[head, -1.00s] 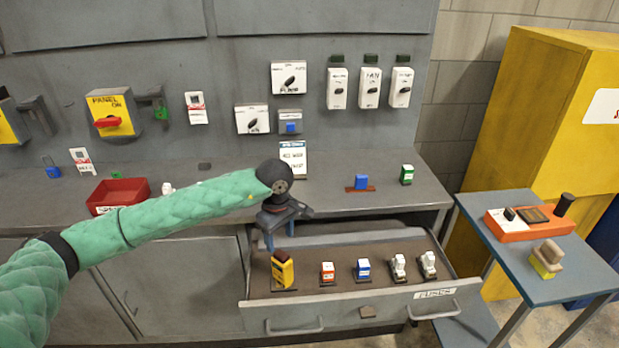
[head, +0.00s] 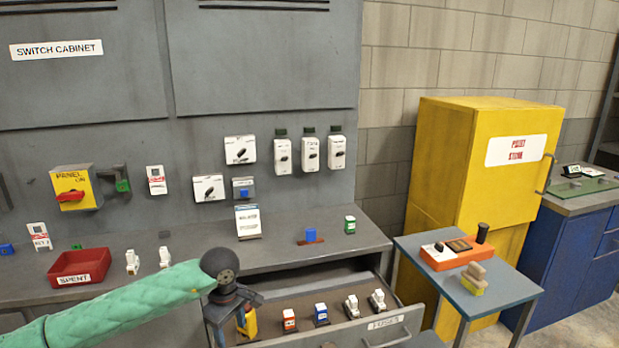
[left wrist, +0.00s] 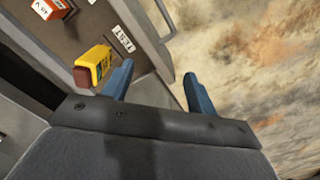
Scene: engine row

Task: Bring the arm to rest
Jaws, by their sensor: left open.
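My left arm, in a green padded sleeve, comes in from the lower left in the head view. My left gripper (head: 229,325) is over the left part of the open fuse drawer (head: 408,322). In the left wrist view its two blue fingers (left wrist: 158,88) are apart with nothing between them. A yellow fuse (head: 251,322) stands in the drawer, partly hidden behind the gripper in the head view. It also shows in the left wrist view (left wrist: 95,62), just beside one finger. My right gripper is not in view.
The drawer also holds an orange fuse (head: 289,319), a blue fuse (head: 321,313) and white ones. A red SPENT bin (head: 83,266) stands on the counter. A blue side table (head: 470,300) with an orange device (head: 455,252) stands right, before a yellow cabinet (head: 470,150).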

